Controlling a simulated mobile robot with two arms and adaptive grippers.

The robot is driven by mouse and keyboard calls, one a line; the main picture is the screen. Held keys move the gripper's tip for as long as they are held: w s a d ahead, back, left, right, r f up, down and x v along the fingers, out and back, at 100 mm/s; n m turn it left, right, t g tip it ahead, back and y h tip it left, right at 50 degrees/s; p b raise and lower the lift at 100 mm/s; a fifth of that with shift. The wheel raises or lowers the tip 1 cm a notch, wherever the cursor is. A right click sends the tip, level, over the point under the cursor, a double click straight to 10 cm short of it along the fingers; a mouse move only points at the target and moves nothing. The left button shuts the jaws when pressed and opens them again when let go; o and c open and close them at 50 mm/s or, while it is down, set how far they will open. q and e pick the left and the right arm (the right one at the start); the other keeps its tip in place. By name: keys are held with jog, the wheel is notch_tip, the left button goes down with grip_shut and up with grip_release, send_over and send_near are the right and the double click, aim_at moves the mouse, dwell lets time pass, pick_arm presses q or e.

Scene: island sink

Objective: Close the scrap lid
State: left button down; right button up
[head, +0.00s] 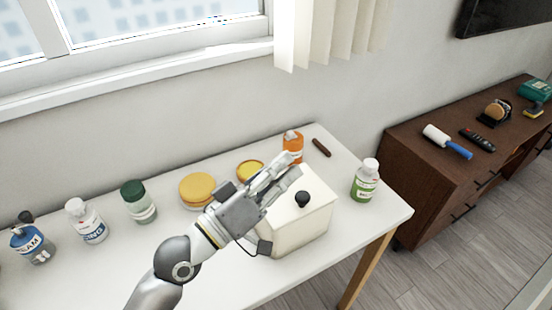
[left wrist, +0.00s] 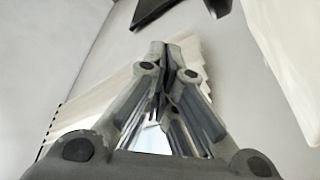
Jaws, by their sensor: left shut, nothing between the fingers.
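The cream scrap box (head: 302,232) stands on the white table, with its lid (head: 313,184) on top and a round black knob (head: 302,198) on the lid. The lid looks down on the box, but my gripper hides its left and back edges, so I cannot tell whether it is fully seated. My left gripper (head: 284,168) is shut and empty, over the box's back left side, left of the knob. Whether it touches the lid is unclear. Its closed fingers also show in the left wrist view (left wrist: 174,52). My right gripper is out of view.
An orange bottle (head: 293,143) and a yellow-lidded jar (head: 249,169) stand behind the gripper. A green-labelled bottle (head: 365,181) is right of the box. A larger yellow-lidded jar (head: 197,188) and several bottles line the left. A brown stick (head: 321,147) lies at the back.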

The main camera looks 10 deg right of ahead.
aim_at(292, 212)
pick_arm(q)
jog(key=shift+s+d+f, duration=0.35)
jog(key=shift+s+f, duration=0.25)
jog(key=shift+s, duration=0.1)
jog(key=shift+s+d+f, duration=0.2)
jog(key=shift+s+f, duration=0.5)
jog(key=shift+f, duration=0.35)
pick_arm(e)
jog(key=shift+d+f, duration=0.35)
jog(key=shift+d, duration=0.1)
pick_arm(q)
jog(key=shift+f, duration=0.15)
